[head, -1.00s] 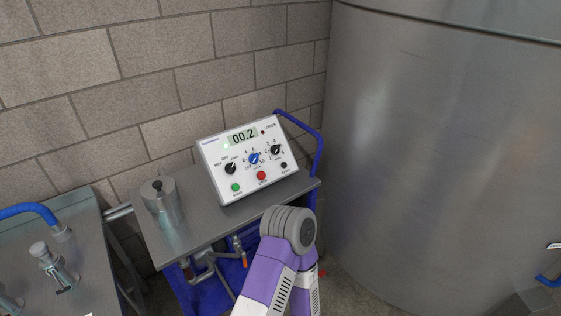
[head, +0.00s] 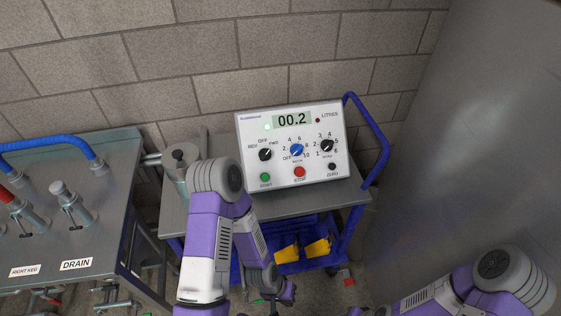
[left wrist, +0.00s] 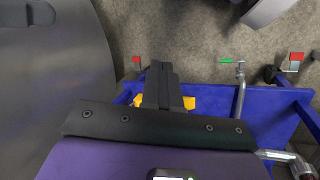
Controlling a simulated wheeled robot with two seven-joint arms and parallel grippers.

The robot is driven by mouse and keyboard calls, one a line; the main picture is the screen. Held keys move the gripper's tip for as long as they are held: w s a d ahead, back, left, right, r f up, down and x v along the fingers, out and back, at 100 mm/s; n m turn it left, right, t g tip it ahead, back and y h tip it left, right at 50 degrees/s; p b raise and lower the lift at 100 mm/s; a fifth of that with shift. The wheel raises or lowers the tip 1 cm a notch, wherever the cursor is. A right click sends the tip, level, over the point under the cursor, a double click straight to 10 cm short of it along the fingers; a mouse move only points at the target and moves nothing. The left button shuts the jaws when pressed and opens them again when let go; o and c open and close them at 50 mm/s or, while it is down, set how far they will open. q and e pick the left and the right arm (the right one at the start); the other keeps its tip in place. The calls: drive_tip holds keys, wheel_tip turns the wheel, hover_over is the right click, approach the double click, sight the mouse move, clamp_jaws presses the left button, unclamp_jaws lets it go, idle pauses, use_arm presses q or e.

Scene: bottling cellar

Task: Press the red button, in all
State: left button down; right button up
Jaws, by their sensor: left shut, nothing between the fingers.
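The red button (head: 299,172), with STOP lettering by it, is on the lower front of a white control box (head: 341,163). Nothing covers it in the head view. The box's display (head: 292,121) reads 00.2. My left gripper (head: 287,293) is low in the head view, well below the box and apart from the button. Its fingers (left wrist: 162,85) are shut and empty in the left wrist view, which does not show the button. My right arm enters at the lower right; its gripper does not show clearly.
The box stands on a grey-topped blue trolley (head: 275,207) with a blue handle (head: 372,130). A metal canister (head: 178,160) is left of the box, partly behind my left arm. A bench (head: 110,235) with valves is at left, a large tank (head: 450,150) at right.

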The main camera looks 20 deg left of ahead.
sight(299, 172)
use_arm(q)
drive_tip(key=w+d+r+m+t+h+p, duration=0.15)
drive_tip(key=w+r+m+t+p, duration=0.25)
drive_tip(key=w+r+t+p, duration=0.8)
drive_tip(key=w+a+r+m+y+p, duration=0.1)
drive_tip(key=w+a+r, duration=0.2)
drive_tip(key=w+r, duration=0.3)
drive_tip(key=w+a+r+m+t+y+p, duration=0.1)
drive_tip(key=w+r, duration=0.5)
drive_tip(key=r, duration=0.7)
drive_tip(key=shift+a+r+m+p, duration=0.25)
drive_tip(key=shift+a+m+p, duration=0.15)
drive_tip(key=shift+a+p, duration=0.4)
drive_tip(key=shift+w+a+f, duration=0.1)
drive_tip(key=shift+a, duration=0.05)
drive_tip(key=w+a+f+b, duration=0.3)
drive_tip(key=w+f+b, duration=0.2)
drive_tip(key=shift+w+a+f, duration=0.2)
drive_tip(key=shift+a+f, duration=0.05)
drive_tip(key=shift+f, duration=0.1)
